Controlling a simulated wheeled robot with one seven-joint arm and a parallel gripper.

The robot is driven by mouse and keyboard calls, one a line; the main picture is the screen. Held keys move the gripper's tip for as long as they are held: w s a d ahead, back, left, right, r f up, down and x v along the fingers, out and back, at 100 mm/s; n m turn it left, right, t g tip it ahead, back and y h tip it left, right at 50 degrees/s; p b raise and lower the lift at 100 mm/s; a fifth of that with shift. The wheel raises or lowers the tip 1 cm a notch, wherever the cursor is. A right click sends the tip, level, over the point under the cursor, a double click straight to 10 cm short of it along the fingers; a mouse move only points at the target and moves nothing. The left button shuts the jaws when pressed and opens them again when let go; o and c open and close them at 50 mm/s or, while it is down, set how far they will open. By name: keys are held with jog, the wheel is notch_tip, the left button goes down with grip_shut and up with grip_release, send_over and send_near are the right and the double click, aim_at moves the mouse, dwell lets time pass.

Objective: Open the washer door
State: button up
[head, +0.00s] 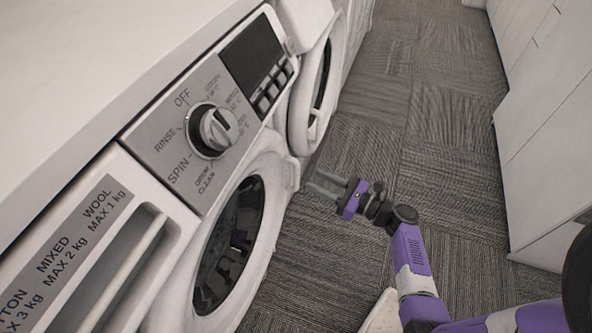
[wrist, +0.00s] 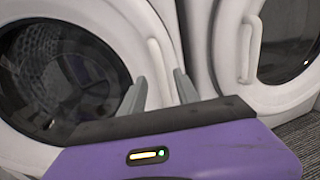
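The front washer (head: 190,130) has a round white door (head: 268,232) with dark glass, and the door looks closed. Its pale upright handle (wrist: 158,70) is on the door's right side in the wrist view. My gripper (head: 314,181) is open and empty, just off the handle side of the door in the head view. In the wrist view its two grey fingers (wrist: 160,84) are spread, and the lower part of the handle appears between them. Whether the fingers reach around the handle or stop short of it, I cannot tell.
A second white machine stands beside the washer, with a round door (head: 316,90) and its own handle (wrist: 250,50). White cabinets (head: 550,140) line the right side. The carpet aisle (head: 430,120) between them is clear.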

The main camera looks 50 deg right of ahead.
aim_at(297, 171)
jog(key=w, duration=0.2)
jog(key=w+b, duration=0.1)
jog(key=w, duration=0.2)
jog(key=w+a, duration=0.1)
jog(key=w, duration=0.1)
jog(key=shift+w+a, duration=0.1)
jog(key=shift+w, duration=0.2)
grip_shut()
dwell(1.2)
